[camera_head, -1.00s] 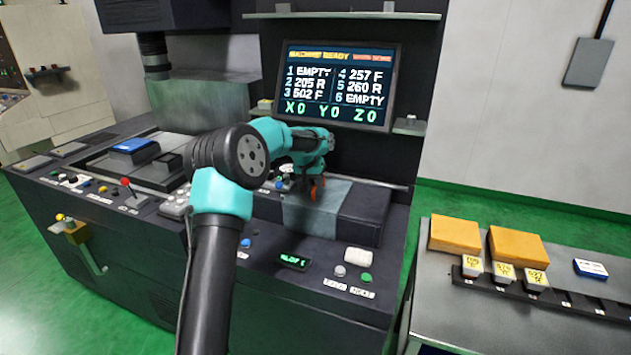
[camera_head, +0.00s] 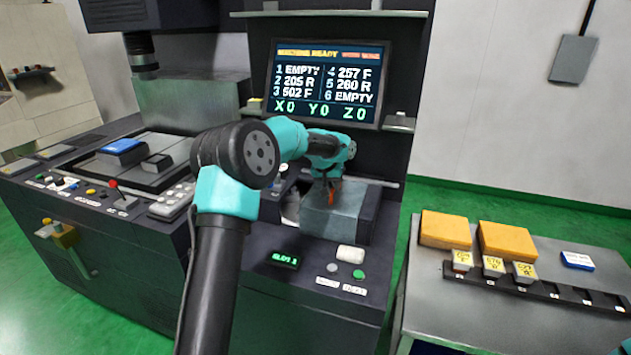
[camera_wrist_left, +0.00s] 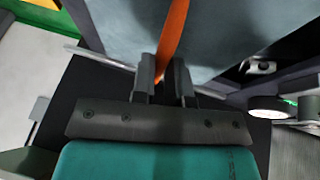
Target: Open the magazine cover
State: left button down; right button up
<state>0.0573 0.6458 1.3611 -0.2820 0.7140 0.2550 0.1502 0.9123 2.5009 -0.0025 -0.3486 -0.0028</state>
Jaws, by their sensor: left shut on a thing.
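The magazine cover (camera_head: 332,218) is a grey-blue, see-through-looking panel on the machine's front deck, below the screen. It also fills the top of the left wrist view (camera_wrist_left: 225,30). An orange handle (camera_wrist_left: 174,38) stands on it. My left gripper (camera_head: 331,184) is over the cover and shut on the orange handle; its two fingers (camera_wrist_left: 165,88) close on either side of the strip in the left wrist view. A dark opening (camera_head: 290,208) shows at the cover's left, with a pale part inside, partly hidden by my arm. My right gripper is out of view.
The screen (camera_head: 326,85) stands behind. A small green display (camera_head: 285,259), a white block (camera_head: 350,253) and buttons lie in front of the cover. A red-knobbed lever (camera_head: 114,185) is left. At right, a bench (camera_head: 450,320) holds orange blocks (camera_head: 445,229) and a dark rack (camera_head: 560,293).

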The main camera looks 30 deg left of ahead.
pick_arm(q)
send_over(354, 202)
jog(key=shift+s+d, duration=0.1)
dwell(0.3)
jog(key=c, duration=1.1)
grip_release()
jog(key=shift+r, duration=0.1)
jog(key=v, duration=1.7)
jog(key=shift+s+r, duration=0.1)
